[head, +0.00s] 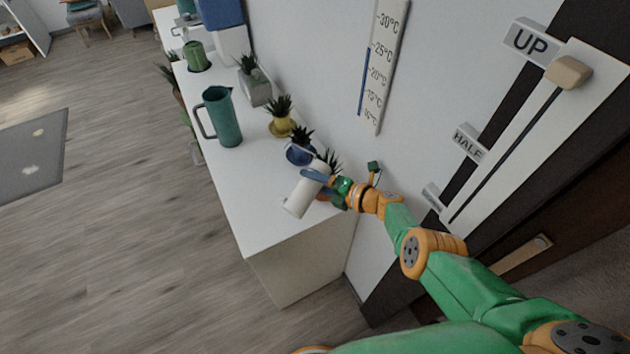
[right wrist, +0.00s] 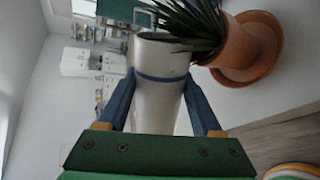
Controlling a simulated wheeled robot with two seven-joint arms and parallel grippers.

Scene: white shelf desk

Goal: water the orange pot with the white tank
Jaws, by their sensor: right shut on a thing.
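The white tank (head: 301,196) is a pale cylinder with a dark band near one end. It is tilted in the head view above the front end of the white desk. My right gripper (head: 318,178) is shut around it, with blue fingers on both sides; the right wrist view shows the tank (right wrist: 160,95) between the fingers (right wrist: 160,80). In the right wrist view the orange pot (right wrist: 242,52), with a spiky plant and saucer, stands right beside the tank's far end, under overlapping leaves. In the head view the pot is mostly hidden behind my gripper and the tank. My left gripper is not in view.
On the white desk (head: 270,215) a blue pot (head: 299,154), a yellow pot (head: 281,126) and a grey pot (head: 256,92) stand in a row along the wall. The desk's front corner is clear.

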